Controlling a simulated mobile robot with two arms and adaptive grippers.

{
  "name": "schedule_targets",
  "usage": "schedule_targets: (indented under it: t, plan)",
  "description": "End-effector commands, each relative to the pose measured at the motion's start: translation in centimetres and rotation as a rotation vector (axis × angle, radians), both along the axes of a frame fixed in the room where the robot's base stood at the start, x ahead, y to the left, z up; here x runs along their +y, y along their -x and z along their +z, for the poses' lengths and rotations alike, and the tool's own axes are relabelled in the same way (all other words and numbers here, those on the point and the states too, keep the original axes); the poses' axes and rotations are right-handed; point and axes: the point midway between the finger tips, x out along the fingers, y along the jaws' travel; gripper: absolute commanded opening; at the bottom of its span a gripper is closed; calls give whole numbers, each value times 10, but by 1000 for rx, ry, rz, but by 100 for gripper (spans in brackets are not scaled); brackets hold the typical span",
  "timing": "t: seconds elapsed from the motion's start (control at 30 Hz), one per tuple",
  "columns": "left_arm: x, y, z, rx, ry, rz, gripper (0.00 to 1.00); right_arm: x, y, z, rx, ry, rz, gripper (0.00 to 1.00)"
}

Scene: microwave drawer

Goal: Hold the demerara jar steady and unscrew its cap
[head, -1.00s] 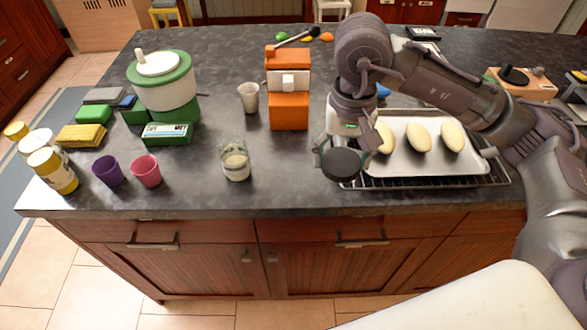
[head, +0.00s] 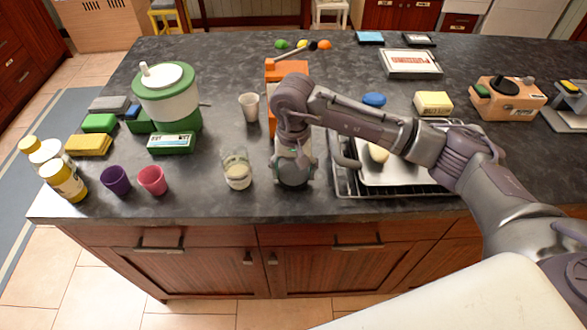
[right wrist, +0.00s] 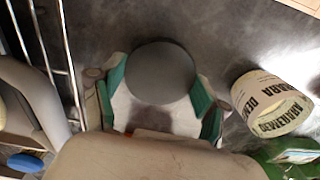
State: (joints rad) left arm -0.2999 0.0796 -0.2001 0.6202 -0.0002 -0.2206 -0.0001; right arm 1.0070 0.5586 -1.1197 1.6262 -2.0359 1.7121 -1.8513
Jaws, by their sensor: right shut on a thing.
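The demerara jar (head: 237,171) stands upright on the counter in the head view, its top uncovered. It also shows at the right of the right wrist view (right wrist: 272,103), where part of its printed label reads. My right gripper (head: 293,176) is just right of the jar, pointing down close to the counter and apart from the jar. In the right wrist view, its green-padded fingers are shut on the round dark grey cap (right wrist: 160,72). I cannot tell whether the cap touches the counter. My left gripper is not in view.
An oven rack (head: 345,187) with a baking tray (head: 400,174) lies right of my gripper. An orange box-like appliance (head: 286,70) and a white cup (head: 249,107) are behind. Pink (head: 152,180) and purple (head: 116,181) cups stand left. The front strip of counter is clear.

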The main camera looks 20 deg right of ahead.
Motion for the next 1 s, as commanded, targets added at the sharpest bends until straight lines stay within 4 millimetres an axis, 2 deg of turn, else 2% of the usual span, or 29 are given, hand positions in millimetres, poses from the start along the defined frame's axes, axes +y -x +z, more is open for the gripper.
schedule_targets:
  t: [0.03,0.13,0.53,0.57,0.67,0.7,1.0]
  plan:
    - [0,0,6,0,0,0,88,0,1,-4,3,0,0,32]
    - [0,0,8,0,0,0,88,0,0,-12,0,-1,1,32]
    - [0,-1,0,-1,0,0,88,0,0,-18,-2,0,1,32]
    - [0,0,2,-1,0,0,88,0,0,-16,-2,0,1,79]
    - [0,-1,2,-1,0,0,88,0,0,-16,-1,-1,0,96]
    - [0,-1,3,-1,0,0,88,0,0,-16,-1,-1,0,99]
    - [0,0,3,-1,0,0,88,0,0,-16,-1,-1,0,99]
